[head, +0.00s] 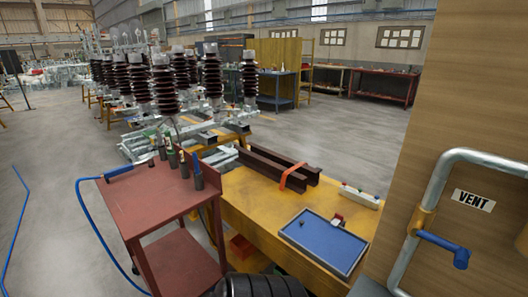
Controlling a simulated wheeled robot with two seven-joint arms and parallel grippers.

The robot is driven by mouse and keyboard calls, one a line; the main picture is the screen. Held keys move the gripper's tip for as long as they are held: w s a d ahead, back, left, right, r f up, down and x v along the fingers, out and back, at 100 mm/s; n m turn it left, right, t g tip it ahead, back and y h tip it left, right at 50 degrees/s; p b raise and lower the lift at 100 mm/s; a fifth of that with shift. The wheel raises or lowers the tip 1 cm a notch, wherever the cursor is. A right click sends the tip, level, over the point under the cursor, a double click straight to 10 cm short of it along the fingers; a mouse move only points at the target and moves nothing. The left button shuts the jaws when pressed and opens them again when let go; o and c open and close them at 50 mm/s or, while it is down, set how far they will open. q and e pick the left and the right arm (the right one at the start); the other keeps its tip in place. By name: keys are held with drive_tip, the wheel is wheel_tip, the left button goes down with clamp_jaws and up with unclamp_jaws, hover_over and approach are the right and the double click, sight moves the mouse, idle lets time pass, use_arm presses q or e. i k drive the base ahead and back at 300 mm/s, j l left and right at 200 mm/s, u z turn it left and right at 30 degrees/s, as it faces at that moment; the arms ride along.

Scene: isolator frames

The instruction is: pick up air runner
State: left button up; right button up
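A blue tool (118,172), which looks like the air runner, lies at the left edge of the red cart's top (150,205). A blue hose (88,215) runs from it down to the floor. Neither of my grippers shows in the head view, so I cannot see whether they are open or shut.
Several bottle-like items (184,163) stand at the cart's back. A yellow bench (245,195) to the right holds brown beams (275,168) and a blue tray (322,242). A wooden panel (470,90) with a bent pipe (432,190) fills the right. Floor left of the cart is mostly clear.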

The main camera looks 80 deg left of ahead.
sight(113, 173)
drive_tip(key=u, duration=3.85)
drive_tip(key=k+z, duration=0.3)
drive_tip(key=k+l+z, duration=0.15)
drive_tip(key=k+z, duration=0.2)
drive_tip(key=i+j+z, duration=0.3)
drive_tip(key=j, duration=0.3)
drive_tip(key=i+j+z, duration=0.3)
drive_tip(key=j, duration=0.35)
drive_tip(key=i+j+z, duration=0.15)
drive_tip(key=j, duration=0.25)
drive_tip(key=i+j+z, duration=0.15)
drive_tip(key=j, duration=0.2)
drive_tip(key=i+j, duration=0.15)
drive_tip(key=j, duration=0.4)
drive_tip(key=i+j, duration=0.2)
drive_tip(key=j, duration=0.35)
drive_tip(key=i+j, duration=0.15)
drive_tip(key=j, duration=0.4)
drive_tip(key=i+j, duration=0.15)
drive_tip(key=j, duration=0.4)
drive_tip(key=i+j, duration=0.15)
drive_tip(key=j, duration=0.4)
drive_tip(key=i+j+z, duration=0.1)
drive_tip(key=j, duration=0.45)
drive_tip(key=i+j, duration=0.2)
drive_tip(key=j, duration=0.35)
drive_tip(key=i+j, duration=0.15)
drive_tip(key=j, duration=0.4)
